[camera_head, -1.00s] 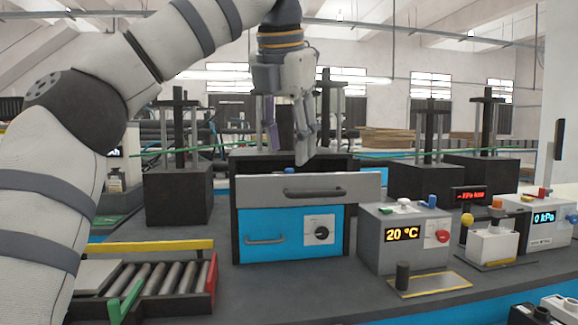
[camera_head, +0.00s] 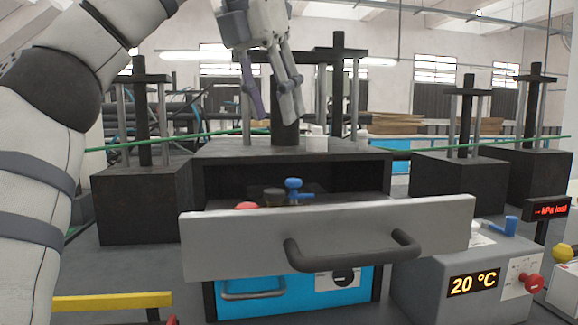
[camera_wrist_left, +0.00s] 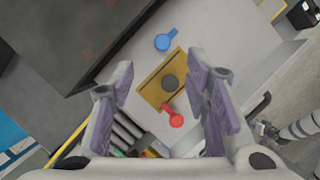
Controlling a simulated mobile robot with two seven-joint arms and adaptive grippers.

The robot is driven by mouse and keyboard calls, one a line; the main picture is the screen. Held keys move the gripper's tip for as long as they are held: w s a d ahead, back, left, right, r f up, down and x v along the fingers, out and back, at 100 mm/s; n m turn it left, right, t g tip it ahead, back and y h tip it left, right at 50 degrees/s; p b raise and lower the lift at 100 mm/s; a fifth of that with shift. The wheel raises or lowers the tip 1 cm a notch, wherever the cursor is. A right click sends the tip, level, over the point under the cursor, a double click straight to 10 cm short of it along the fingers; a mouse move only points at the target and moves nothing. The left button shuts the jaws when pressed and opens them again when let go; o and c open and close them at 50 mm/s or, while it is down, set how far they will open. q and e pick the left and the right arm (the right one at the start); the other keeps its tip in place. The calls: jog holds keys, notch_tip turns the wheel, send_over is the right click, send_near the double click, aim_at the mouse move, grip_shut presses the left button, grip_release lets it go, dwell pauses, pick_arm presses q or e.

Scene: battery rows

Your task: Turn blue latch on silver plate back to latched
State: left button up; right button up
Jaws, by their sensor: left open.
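A blue latch (camera_head: 293,187) shows inside the pulled-out drawer (camera_head: 230,243). In the left wrist view the blue latch (camera_wrist_left: 165,40) lies on a pale silver surface (camera_wrist_left: 205,22), its handle pointing up and right. My right gripper is not in view.
The drawer's grey front with a dark handle (camera_head: 352,251) stands out toward me. The dark cabinet top (camera_head: 220,149) lies behind. A grey box reading 20 °C (camera_head: 440,280), with another blue lever (camera_head: 506,225), stands at right. A yellow bar (camera_head: 110,301) is at lower left.

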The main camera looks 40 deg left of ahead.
aim_at(293, 180)
pick_arm(q)
jog(key=x, duration=1.1)
jog(key=shift+d+f, duration=0.25)
jog(key=shift+f, duration=0.1)
grip_shut()
